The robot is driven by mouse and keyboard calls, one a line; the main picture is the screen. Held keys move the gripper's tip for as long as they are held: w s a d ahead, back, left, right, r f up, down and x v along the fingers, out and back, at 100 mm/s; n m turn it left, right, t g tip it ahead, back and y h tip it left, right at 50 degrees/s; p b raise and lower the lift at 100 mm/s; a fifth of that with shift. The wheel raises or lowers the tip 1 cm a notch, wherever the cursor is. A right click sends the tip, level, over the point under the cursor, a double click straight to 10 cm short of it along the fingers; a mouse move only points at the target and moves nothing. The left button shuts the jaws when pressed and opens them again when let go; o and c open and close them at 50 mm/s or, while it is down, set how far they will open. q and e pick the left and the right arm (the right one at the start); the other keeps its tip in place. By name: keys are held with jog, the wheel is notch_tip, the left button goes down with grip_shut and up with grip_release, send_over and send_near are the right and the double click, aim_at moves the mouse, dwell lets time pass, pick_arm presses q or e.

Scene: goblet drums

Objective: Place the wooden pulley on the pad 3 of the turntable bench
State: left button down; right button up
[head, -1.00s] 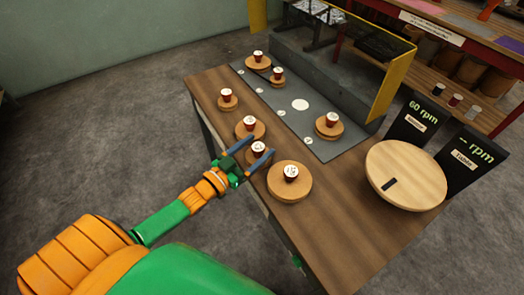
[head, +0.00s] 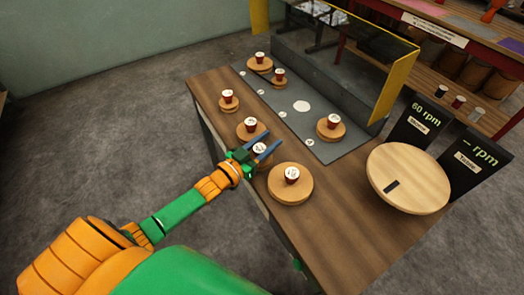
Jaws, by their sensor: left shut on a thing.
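My left gripper (head: 273,139) reaches in over the bench's front edge, its two blue fingers on either side of a small wooden pulley (head: 261,150) with a white numbered top. It is shut on that pulley, whose lower part is mostly hidden by the gripper. The turntable bench (head: 335,220) has a brown wooden top and a grey strip (head: 325,148) along its back. Small white numbered spots lie along the strip; their numbers are too small to read surely. My right gripper is out of view.
Similar pulleys stand close by: a larger one (head: 290,188) on the right and one (head: 250,134) behind. Another (head: 331,130) is on the grey strip, with two more at its far end. A round wooden turntable (head: 407,178) stands right, before black rpm signs (head: 425,122).

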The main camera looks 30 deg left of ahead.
aim_at(252, 153)
pick_arm(q)
notch_tip(252, 153, up, 3)
jog(key=shift+f+p, duration=0.1)
jog(key=shift+p, duration=0.6)
jog(key=s+a+r+p, duration=0.3)
jog(key=s+a+r, duration=0.7)
jog(key=s+d+r+m+g+h, duration=0.2)
jog(key=s+d+m+g+h, duration=0.1)
jog(key=d, duration=0.4)
jog(key=s+d+r+m+g+h, duration=0.2)
jog(key=s+d+m+g+h, duration=0.1)
jog(key=d+h, duration=0.4)
jog(key=shift+s+d+r+m+g, duration=0.2)
jog(key=shift+d+m+g, duration=0.3)
jog(key=shift+d+m, duration=0.35)
jog(key=shift+s+f, duration=0.1)
jog(key=shift+f, duration=0.15)
jog(key=shift+a+r, duration=0.1)
jog(key=shift+r, duration=0.1)
